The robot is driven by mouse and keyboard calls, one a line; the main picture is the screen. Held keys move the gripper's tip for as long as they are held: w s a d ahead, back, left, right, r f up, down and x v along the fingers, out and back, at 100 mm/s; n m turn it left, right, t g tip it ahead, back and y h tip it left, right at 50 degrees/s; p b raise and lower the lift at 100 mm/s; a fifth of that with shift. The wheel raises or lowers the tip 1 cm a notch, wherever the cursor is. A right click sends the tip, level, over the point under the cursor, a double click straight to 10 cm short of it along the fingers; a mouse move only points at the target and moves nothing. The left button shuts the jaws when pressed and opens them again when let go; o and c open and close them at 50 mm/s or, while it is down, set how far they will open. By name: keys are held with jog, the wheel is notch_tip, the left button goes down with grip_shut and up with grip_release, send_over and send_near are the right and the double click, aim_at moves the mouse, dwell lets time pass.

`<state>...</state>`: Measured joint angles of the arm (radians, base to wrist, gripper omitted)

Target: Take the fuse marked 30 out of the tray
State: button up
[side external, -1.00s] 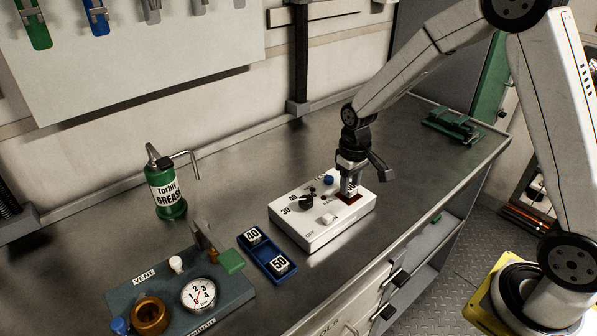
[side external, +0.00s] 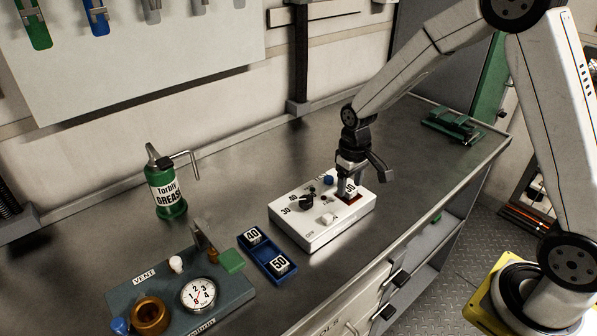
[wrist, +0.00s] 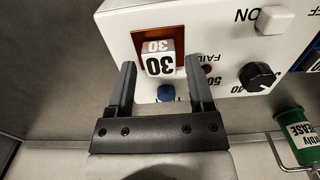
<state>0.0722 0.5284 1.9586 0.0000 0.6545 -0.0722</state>
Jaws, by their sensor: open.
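The fuse marked 30 (wrist: 161,64) is a white block. It sits in the orange-red recess (wrist: 143,39) of a white control box (wrist: 108,20), not in the blue tray. It also shows under my gripper in the side view (side external: 351,188). My gripper (wrist: 160,66) is open and empty, its fingers on either side of the fuse in the wrist view. In the side view it is just above the recess; I cannot tell whether the fingertips touch the fuse. The blue tray (side external: 268,259) holds fuses marked 40 (side external: 253,236) and 50 (side external: 279,264).
The box carries a black knob (side external: 306,201), a white switch (side external: 327,219) and a blue button (side external: 328,180). A gauge panel (side external: 235,290) stands at the front left, a green grease can (side external: 166,190) behind it.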

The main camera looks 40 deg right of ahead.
aim_at(350, 189)
jog(key=shift+r, duration=3.35)
jog(key=shift+s, duration=0.1)
jog(key=s+a+f+t, duration=0.2)
jog(key=s+a, duration=0.1)
jog(key=s, duration=1)
jog(key=shift+t, duration=0.3)
jog(key=shift+o, duration=1.2)
